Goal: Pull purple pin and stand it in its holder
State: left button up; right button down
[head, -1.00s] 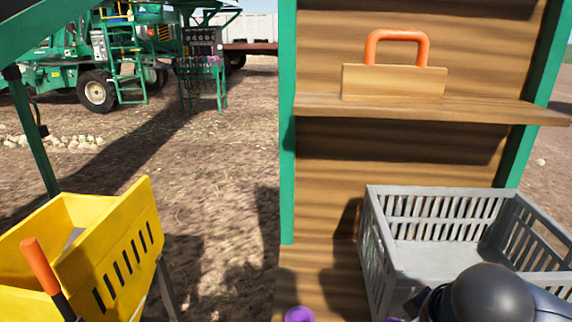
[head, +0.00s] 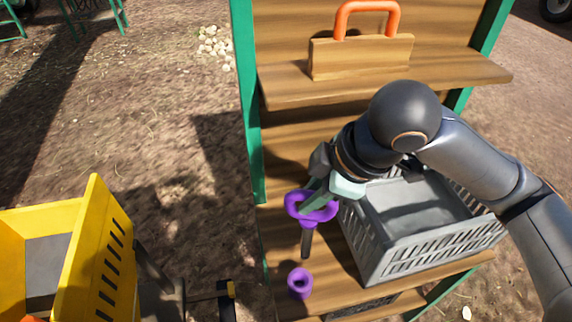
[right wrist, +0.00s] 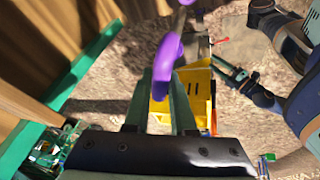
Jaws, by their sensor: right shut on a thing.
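The purple pin (head: 322,214) has a ring-shaped purple handle and a dark shaft that points down. My right gripper (head: 318,199) is shut on its handle. The shaft's lower end shows free, above and apart from a short purple holder (head: 300,283) with a dark hole, on the lower wooden board. In the right wrist view, the purple handle (right wrist: 166,66) is between my right gripper's green fingers (right wrist: 163,92). Dark arm parts, probably mine, show at the right of that view; the left gripper's jaws are not clear there.
A grey slatted crate (head: 405,262) stands beside the pin, under my right arm. A wooden shelf (head: 385,83) above carries a wooden block with an orange handle (head: 340,20). A yellow bin (head: 88,245) stands at the left.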

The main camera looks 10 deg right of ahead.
jog(key=shift+w+a+r, duration=0.15)
jog(key=shift+a+r, duration=0.05)
jog(key=shift+f, duration=0.55)
send_over(303, 252)
jog(key=shift+w+d+f, duration=0.1)
jog(key=shift+w+f, duration=0.05)
jog(key=shift+f, duration=1.15)
jog(key=shift+w+f, duration=0.15)
jog(key=shift+f, duration=1.15)
jog(key=shift+w+d+f, duration=0.1)
jog(key=shift+w+f, duration=0.05)
jog(key=shift+f, duration=1.15)
jog(key=shift+f+b, duration=0.75)
jog(key=shift+f, duration=0.35)
notch_tip(303, 252, down, 4)
jog(key=b, duration=0.5)
jog(key=shift+f+b, duration=1)
jog(key=shift+f, duration=1.1)
jog(key=c, duration=0.7)
grip_release()
